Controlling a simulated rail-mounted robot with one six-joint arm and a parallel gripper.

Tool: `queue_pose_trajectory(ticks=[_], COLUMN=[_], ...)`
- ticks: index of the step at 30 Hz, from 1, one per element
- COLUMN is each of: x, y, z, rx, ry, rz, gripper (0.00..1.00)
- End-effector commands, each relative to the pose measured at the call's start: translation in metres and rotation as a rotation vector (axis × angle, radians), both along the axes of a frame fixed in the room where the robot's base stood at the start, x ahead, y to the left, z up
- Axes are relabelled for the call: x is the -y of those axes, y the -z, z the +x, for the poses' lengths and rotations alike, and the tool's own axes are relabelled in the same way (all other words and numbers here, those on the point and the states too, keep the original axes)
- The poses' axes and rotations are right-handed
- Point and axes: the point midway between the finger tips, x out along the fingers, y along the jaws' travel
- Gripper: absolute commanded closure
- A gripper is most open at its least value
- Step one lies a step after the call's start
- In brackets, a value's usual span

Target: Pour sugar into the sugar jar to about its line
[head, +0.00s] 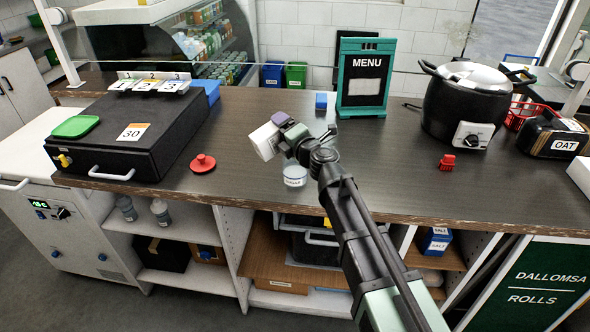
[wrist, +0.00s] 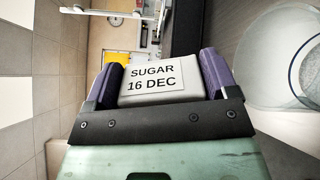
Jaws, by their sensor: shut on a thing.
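My gripper (head: 284,130) is shut on a white sugar container (head: 264,142), held tilted over the counter. In the wrist view the container (wrist: 153,78) sits between the purple fingers, with a label reading "SUGAR 16 DEC". A large clear round rim (wrist: 308,78), apparently the jar's, shows at the right edge of the wrist view.
A red knobbed lid (head: 203,163) lies left of the jar. A black drawer box (head: 120,135) stands at left. A menu board (head: 364,80), blue block (head: 321,101), black cooker (head: 466,105) and small red item (head: 447,162) are behind and right. The counter around the jar is clear.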

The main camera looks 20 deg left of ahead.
Motion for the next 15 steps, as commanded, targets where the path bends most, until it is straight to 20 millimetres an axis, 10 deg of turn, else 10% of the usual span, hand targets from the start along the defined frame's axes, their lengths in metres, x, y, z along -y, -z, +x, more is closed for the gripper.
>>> queue_pose_trajectory(ticks=[15], x=[0.0009], y=[0.0045], z=[0.0011], rx=[-0.037], ry=[0.000], rz=[0.031], gripper=[0.51])
